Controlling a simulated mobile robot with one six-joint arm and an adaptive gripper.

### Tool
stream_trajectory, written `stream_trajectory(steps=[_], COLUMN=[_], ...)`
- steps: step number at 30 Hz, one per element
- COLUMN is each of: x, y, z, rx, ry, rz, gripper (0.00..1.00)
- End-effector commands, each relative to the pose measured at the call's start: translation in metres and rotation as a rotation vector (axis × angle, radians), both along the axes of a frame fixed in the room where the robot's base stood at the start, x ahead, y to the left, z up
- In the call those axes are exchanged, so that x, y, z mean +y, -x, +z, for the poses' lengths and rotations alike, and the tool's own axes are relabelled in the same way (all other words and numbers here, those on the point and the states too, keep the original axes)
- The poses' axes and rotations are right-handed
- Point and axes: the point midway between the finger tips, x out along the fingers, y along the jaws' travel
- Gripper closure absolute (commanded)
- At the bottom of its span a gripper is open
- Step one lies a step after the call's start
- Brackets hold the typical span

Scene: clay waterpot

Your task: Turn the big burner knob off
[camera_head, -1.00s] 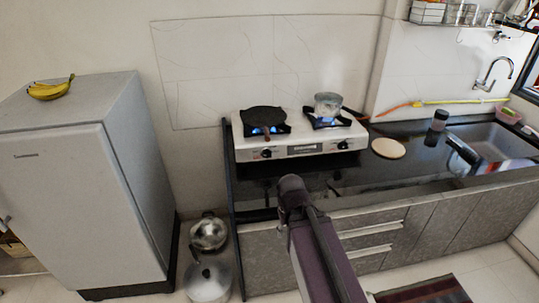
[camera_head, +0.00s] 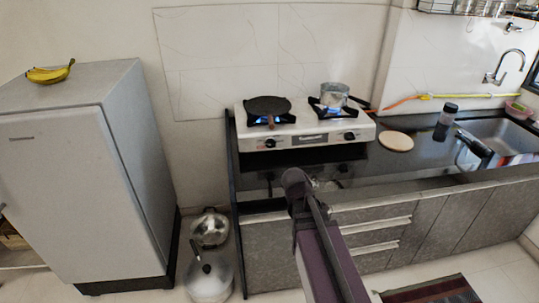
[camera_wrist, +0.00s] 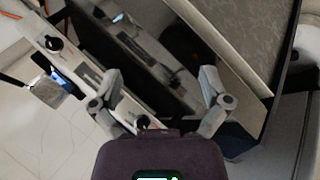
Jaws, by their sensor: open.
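The white two-burner stove (camera_head: 310,131) stands on the dark counter, with blue flames under both burners. Its left knob (camera_head: 269,142) is below the burner with the flat black pan (camera_head: 268,106). Its right knob (camera_head: 350,136) is below the burner with the metal pot (camera_head: 334,96). I cannot tell which burner is bigger. My gripper (camera_wrist: 160,75) is open and empty, apart from the knobs.
The grey fridge (camera_head: 85,190) with bananas (camera_head: 50,74) stands at left. Metal pots (camera_head: 208,275) sit on the floor beside the cabinet. A round board (camera_head: 396,141), a dark jar (camera_head: 445,121) and the sink (camera_head: 500,134) are to the right.

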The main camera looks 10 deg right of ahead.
Motion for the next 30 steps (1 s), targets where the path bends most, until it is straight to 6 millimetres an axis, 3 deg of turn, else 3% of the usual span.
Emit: stream_trajectory(steps=[1,7,15,24,30], x=[-0.005,-0.014,0.014,0.065,0.080], y=[-0.018,-0.077,-0.142,-0.179,-0.184], z=[-0.011,-0.002,0.007,-0.004,-0.008], rx=[-0.030,-0.107,-0.120,-0.060,-0.038], ry=[0.090,0.505,1.117,1.666,1.804], rz=[0.074,0.394,0.823,1.178,1.265], gripper=[0.03,0.03,0.03,0.03,0.03])
